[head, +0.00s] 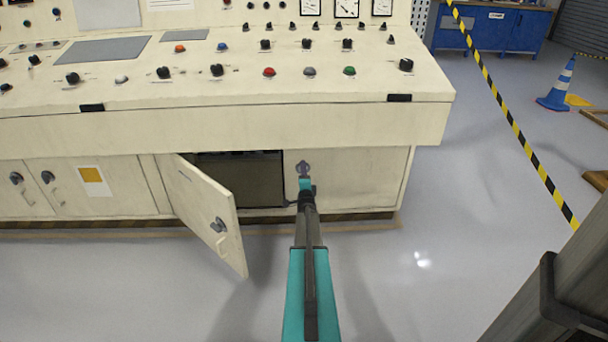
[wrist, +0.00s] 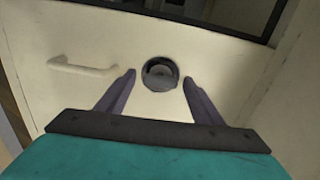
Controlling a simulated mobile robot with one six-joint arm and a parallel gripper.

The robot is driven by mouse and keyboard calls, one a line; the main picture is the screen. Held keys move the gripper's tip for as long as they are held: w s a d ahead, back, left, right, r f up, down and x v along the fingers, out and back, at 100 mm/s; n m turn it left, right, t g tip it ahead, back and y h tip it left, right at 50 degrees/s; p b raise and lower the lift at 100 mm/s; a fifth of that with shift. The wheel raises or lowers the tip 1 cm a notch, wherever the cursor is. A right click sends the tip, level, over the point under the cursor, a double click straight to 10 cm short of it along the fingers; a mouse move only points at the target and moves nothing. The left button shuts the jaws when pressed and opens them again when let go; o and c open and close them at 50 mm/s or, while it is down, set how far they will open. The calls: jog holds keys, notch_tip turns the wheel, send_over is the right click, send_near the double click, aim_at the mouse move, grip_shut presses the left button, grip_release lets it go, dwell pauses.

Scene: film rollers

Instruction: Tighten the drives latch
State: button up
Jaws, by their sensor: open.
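My gripper (head: 304,172) reaches the closed cabinet door (head: 365,175) at the right end of the console. In the wrist view my gripper (wrist: 159,80) is open, with one purple finger on each side of a dark round latch (wrist: 160,70). The latch is set in the cream door face, and a pale bar handle (wrist: 82,67) is to its left. The fingers appear apart from the latch, but their exact depth is unclear. In the head view my gripper mostly covers this latch. No label naming the drives is readable.
Left of my gripper, a cabinet door (head: 205,205) hangs open with its own latch (head: 217,225), beside a dark compartment (head: 240,178). The console top (head: 120,90) overhangs the doors.

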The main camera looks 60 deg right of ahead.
jog(key=shift+s+a, duration=0.1)
jog(key=p+v, duration=0.2)
jog(key=v, duration=1.1)
jog(key=shift+a, duration=0.3)
jog(key=shift+s, duration=0.1)
dwell(0.4)
